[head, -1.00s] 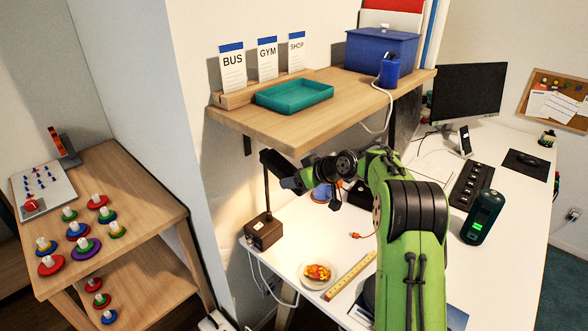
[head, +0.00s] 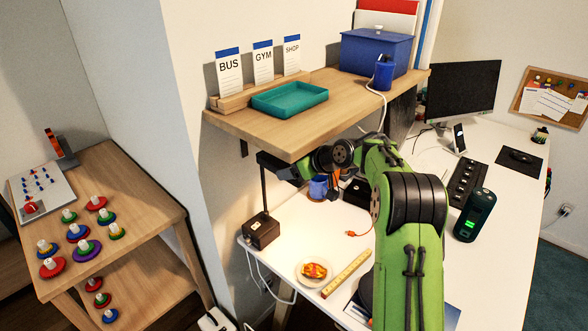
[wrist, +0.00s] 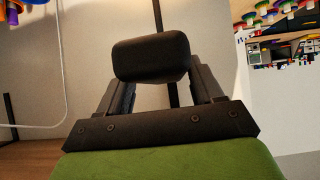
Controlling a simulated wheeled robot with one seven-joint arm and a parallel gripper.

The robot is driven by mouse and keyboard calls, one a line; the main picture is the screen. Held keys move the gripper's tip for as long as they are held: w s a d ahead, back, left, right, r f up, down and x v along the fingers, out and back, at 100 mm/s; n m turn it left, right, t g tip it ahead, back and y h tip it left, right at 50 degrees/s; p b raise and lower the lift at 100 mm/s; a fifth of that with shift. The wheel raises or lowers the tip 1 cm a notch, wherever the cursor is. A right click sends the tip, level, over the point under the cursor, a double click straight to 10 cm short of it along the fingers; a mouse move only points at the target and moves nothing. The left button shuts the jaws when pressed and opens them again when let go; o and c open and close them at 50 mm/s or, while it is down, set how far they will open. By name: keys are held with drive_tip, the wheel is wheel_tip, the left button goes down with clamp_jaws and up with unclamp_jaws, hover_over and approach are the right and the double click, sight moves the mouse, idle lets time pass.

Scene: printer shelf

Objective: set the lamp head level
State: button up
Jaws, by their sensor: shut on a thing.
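The desk lamp has a dark box base (head: 262,232) on the left end of the white desk, with a thin upright post. Its black head (head: 274,166) is at the post's top, just below the wooden shelf, and slopes down to the right in the head view. My gripper (head: 295,174) is at the head's right end. In the wrist view the dark lamp head (wrist: 150,58) lies between the fingers of my gripper (wrist: 152,80), which is shut on it. The fingertips are partly hidden behind the head.
The wooden shelf (head: 230,122) hangs close above the lamp and my gripper. A blue mug (head: 318,188) stands behind my wrist. A plate with food (head: 313,271) and a ruler (head: 346,273) lie on the desk in front.

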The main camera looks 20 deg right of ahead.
drive_tip(key=o, duration=1.4)
drive_tip(key=shift+w+a+r, duration=0.1)
drive_tip(key=shift+a+r, duration=0.05)
drive_tip(key=shift+a, duration=0.05)
drive_tip(key=shift+o, duration=0.2)
drive_tip(key=shift+d, duration=0.1)
drive_tip(key=s+d+r+b, duration=0.1)
drive_tip(key=s+d+r, duration=0.1)
drive_tip(key=s+d, duration=0.6)
drive_tip(key=s, duration=0.5)
drive_tip(key=shift+s+d+r, duration=0.3)
drive_tip(key=shift+d+r, duration=0.05)
drive_tip(key=shift+r, duration=0.05)
